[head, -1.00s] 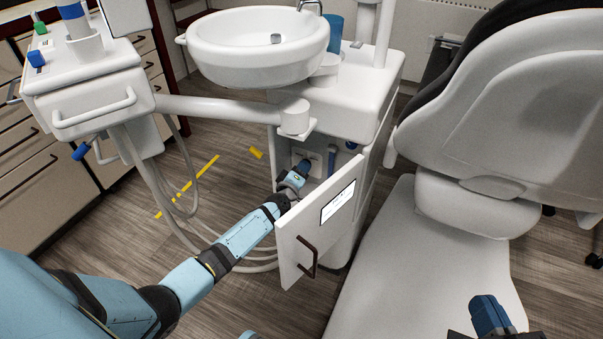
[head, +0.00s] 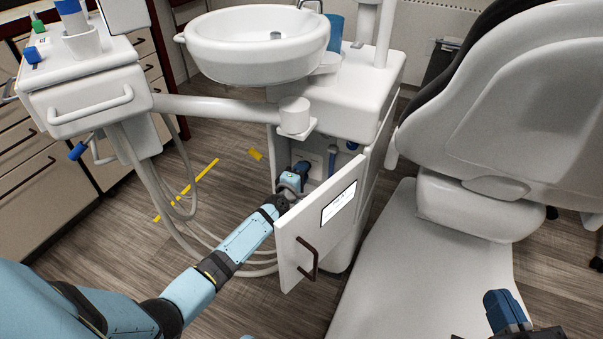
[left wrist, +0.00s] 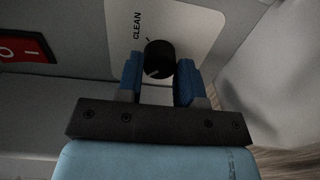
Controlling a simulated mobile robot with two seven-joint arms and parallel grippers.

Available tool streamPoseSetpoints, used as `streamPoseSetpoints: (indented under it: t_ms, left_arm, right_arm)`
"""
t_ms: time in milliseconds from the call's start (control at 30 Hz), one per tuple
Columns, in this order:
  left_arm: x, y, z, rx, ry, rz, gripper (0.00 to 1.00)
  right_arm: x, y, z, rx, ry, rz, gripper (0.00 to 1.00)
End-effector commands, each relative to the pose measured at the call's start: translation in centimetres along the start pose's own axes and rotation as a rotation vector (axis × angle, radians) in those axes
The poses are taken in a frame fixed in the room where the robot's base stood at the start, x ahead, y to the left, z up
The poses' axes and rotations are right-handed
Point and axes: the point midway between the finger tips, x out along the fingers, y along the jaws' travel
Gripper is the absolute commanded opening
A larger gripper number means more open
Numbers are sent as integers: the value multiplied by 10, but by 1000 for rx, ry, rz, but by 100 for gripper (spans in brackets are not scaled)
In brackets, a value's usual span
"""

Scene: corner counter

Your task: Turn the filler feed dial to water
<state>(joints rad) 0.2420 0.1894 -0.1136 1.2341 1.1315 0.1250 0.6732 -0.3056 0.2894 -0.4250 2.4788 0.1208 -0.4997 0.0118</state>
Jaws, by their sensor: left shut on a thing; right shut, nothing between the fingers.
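The filler feed dial is a black round knob (left wrist: 158,58) on a pale plate in the left wrist view, with the word CLEAN beside it. A light pointer line shows on its face. My left gripper (left wrist: 160,72) is shut on the knob, one blue finger on each side. In the head view, my left gripper (head: 302,167) reaches into the open cabinet under the basin, and the dial is hidden there. The word WATER is not visible. My right gripper (head: 503,306) is at the lower right, away from the cabinet, shut and empty.
A red rocker switch (left wrist: 25,48) is left of the dial. The dental chair (head: 430,270) stands to the right. Hoses (head: 165,205) hang at the left from the instrument unit (head: 85,95).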

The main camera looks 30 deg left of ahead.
Motion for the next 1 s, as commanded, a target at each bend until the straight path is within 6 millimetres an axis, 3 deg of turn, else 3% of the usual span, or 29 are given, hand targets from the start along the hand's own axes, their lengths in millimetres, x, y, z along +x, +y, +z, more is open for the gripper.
streamPoseSetpoints:
  t_ms: [233,267,367,733,867,1000]
  left_arm:
    - [0,-1,0,-2,0,-1,10]
    - [0,-1,0,-2,0,-1,39]
    - [0,-1,0,-1,0,-1,60]
    - [-7,1,0,0,0,0,60]
    - [-27,3,0,0,1,-1,60]
    - [-60,3,0,0,-1,-3,60]
  right_arm:
    - [-1,-1,1,4,-3,1,0]
    - [-1,-1,2,5,-4,1,0]
    - [-1,-1,3,7,-8,1,0]
    - [-2,-2,1,16,-15,0,0]
    - [-3,-4,-6,48,-29,-5,0]
    - [-6,-10,-8,122,-60,-5,0]
